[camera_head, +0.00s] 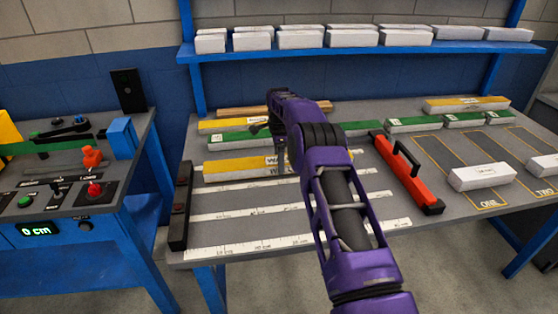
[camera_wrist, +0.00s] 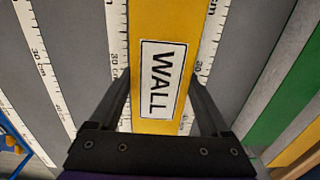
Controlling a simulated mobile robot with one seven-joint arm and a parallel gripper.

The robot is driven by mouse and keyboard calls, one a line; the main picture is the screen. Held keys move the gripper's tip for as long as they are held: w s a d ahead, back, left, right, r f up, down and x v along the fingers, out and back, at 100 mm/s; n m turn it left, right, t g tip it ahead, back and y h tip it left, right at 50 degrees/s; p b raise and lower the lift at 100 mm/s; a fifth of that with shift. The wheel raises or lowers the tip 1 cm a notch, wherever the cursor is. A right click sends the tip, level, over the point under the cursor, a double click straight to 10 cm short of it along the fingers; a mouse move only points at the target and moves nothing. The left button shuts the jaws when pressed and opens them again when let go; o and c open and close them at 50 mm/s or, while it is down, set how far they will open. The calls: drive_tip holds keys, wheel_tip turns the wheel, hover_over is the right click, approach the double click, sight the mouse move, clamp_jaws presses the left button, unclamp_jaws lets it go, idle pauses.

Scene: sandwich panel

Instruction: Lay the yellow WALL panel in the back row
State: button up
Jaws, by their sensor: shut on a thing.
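The yellow WALL panel (camera_head: 235,165), white-sided with a black-and-white label, lies level across the left half of the table, in front of the green panel. It fills the middle of the wrist view (camera_wrist: 160,30). My gripper (camera_head: 280,163) is above the panel's right-middle part, its fingers either side of the panel beside the WALL label in the wrist view (camera_wrist: 161,92). It is shut on the panel. I cannot tell whether the panel touches the table. My arm hides part of its right end.
Printed rulers (camera_head: 250,207) run across the table (camera_head: 300,235), with a black stop bar (camera_head: 181,200) at their left end. Behind lie a green panel (camera_head: 225,138) and another yellow panel (camera_head: 222,125). A red tool (camera_head: 408,178) and a white panel (camera_head: 482,176) lie right.

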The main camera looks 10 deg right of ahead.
drive_tip(key=shift+f, duration=0.35)
drive_tip(key=o, duration=1.5)
